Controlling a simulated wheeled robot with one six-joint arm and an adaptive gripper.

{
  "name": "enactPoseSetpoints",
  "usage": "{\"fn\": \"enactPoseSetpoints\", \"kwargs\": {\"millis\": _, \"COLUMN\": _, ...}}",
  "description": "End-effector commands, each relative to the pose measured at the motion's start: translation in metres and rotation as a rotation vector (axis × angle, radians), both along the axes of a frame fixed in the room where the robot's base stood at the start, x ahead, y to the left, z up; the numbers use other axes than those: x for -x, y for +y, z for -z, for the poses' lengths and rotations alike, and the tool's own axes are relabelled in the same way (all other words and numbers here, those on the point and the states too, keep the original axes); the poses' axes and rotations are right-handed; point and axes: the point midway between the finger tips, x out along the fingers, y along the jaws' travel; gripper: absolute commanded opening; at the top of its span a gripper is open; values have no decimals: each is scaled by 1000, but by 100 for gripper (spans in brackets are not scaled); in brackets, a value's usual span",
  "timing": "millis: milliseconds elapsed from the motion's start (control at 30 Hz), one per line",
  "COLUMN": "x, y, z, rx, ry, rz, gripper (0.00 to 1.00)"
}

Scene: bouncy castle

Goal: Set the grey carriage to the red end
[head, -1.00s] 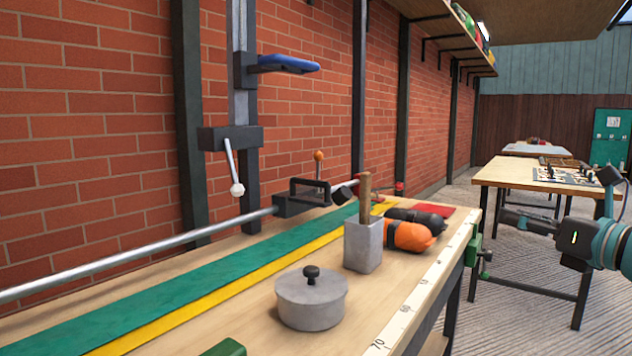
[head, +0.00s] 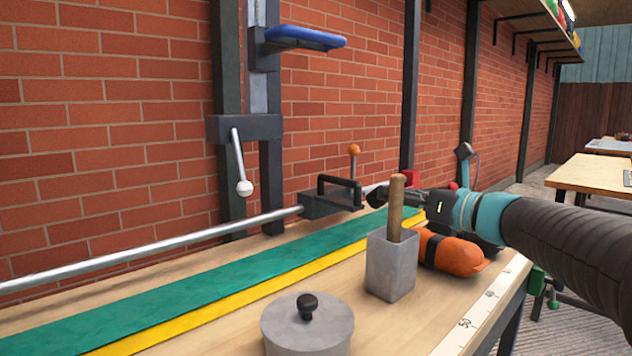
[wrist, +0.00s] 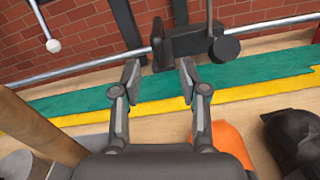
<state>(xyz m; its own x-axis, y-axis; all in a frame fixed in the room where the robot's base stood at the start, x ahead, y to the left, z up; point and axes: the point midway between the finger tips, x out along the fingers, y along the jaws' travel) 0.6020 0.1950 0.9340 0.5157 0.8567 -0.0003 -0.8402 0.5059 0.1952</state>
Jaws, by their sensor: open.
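The grey carriage (head: 326,204) sits on the metal rail in the head view. It is a dark block with a black loop handle and an orange-topped lever. In the wrist view the carriage (wrist: 181,42) is just beyond my fingertips, with a dark round knob at its right. My gripper (head: 376,195) is open and empty, near the carriage's right end; in the wrist view its fingers (wrist: 160,78) are spread, short of the carriage.
The rail (head: 150,248) runs along the brick wall behind green and yellow strips. A grey holder (head: 391,265) with a wooden handle, an orange bundle (head: 455,254) and a lidded grey pot (head: 307,328) stand on the bench near my arm. A white-knobbed lever (head: 243,186) hangs at left.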

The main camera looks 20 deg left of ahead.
Motion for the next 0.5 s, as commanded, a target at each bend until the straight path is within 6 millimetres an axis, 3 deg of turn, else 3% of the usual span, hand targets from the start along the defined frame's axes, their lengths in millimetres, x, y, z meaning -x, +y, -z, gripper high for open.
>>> {"fn": "enactPoseSetpoints", "kwargs": {"millis": 500, "x": -39, "y": 82, "z": 0, "rx": 0, "ry": 1, "rz": -17, "gripper": 43}}
